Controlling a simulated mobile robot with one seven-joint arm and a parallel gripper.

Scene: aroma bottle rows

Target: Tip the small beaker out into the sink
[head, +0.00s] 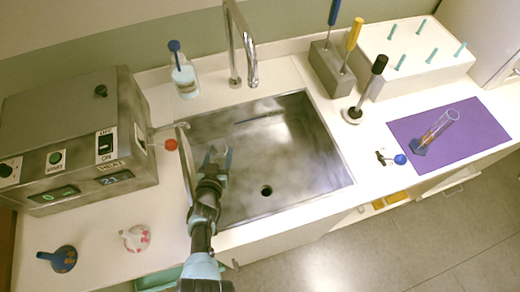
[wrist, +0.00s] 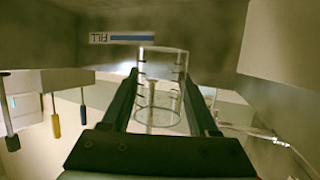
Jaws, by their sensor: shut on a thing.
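The small beaker (wrist: 160,62) is clear glass with dark marks on its side. In the wrist view it sits between the two fingers of my gripper (wrist: 163,100), which is shut on it. No liquid can be made out in it. In the head view my gripper (head: 217,158) is over the left part of the steel sink (head: 310,150), and the glass is hardly visible there. The wrist view is turned over, with tool handles pointing down the picture, so my wrist is rolled. The beaker's exact tilt cannot be told from the head view.
A tap (head: 248,50) stands behind the sink. A steel heater box (head: 80,135) with a red-tipped lever (head: 170,144) is on the left. A wash bottle (head: 185,75) is behind. A purple mat (head: 485,125) with a glass cylinder (head: 440,125) lies right. The sink's right side is clear.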

